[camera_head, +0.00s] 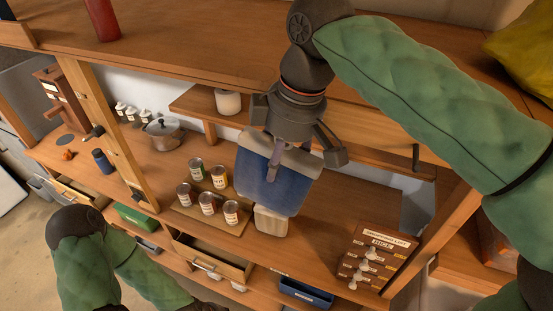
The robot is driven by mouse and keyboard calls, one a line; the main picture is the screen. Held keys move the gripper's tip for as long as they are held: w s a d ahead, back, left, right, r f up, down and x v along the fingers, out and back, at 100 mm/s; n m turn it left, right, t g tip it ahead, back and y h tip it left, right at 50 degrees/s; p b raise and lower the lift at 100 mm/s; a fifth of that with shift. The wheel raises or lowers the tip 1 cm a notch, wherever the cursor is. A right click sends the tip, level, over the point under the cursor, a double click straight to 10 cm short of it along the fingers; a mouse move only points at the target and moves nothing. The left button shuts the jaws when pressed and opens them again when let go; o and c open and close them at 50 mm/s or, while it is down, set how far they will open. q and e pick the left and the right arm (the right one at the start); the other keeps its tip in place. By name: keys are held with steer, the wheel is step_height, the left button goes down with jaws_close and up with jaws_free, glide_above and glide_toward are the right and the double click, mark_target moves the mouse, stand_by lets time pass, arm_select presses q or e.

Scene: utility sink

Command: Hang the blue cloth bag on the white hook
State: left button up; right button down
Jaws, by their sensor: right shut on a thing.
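The blue cloth bag (266,187) hangs below my right gripper (287,143). It has a beige top band, and a pale beige block shape shows at its lower end. My right gripper points down and is shut on the bag's upper part; its fingertips are partly hidden. A small wooden board (385,243) at the lower right has a label and several white hook-like pegs (366,266). I cannot tell whether one of them is the white hook. My left arm shows at the lower left; its gripper is out of view.
Several cans (208,203) stand on a board left of the bag. A metal pot (162,133) and a blue can (103,161) are farther left. A drawer (213,258) stands open below. An upper shelf (190,51) and a wooden post (98,120) bound the space.

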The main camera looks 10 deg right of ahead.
steer(key=w+d, duration=0.2)
steer(key=w, duration=0.1)
steer(key=shift+w+d+f, duration=0.15)
steer(key=shift+w+f, duration=0.1)
steer(key=shift+f, duration=0.15)
stand_by(0.4)
